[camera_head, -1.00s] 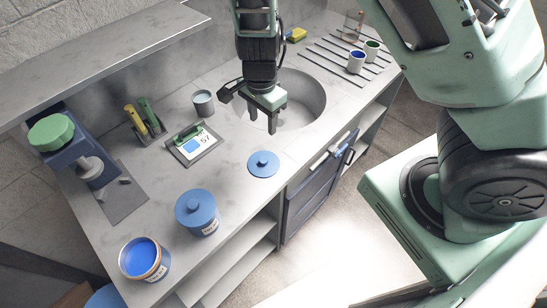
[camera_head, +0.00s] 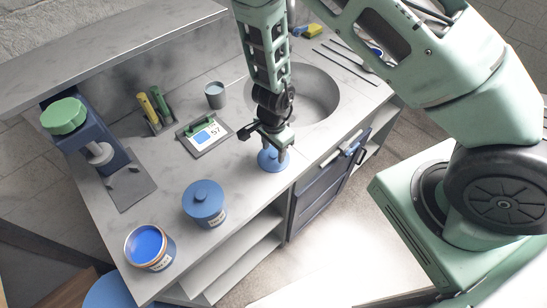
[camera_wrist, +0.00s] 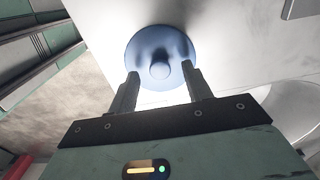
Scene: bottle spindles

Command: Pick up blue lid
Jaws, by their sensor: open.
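The blue lid (camera_head: 268,163) lies flat on the grey counter near its front edge, partly hidden by my gripper in the head view. In the wrist view the blue lid (camera_wrist: 142,45) is a round disc with a round knob in its middle, just beyond the fingertips. My gripper (camera_head: 266,152) is above the lid, pointing down. In the wrist view my gripper (camera_wrist: 161,74) is open and empty, with its two fingers reaching toward the lid on either side of the knob's line. Whether the fingers touch the lid cannot be told.
A lidded blue pot (camera_head: 204,203) and an open pot of blue paint (camera_head: 149,246) stand to the left. The counter around the lid is clear.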

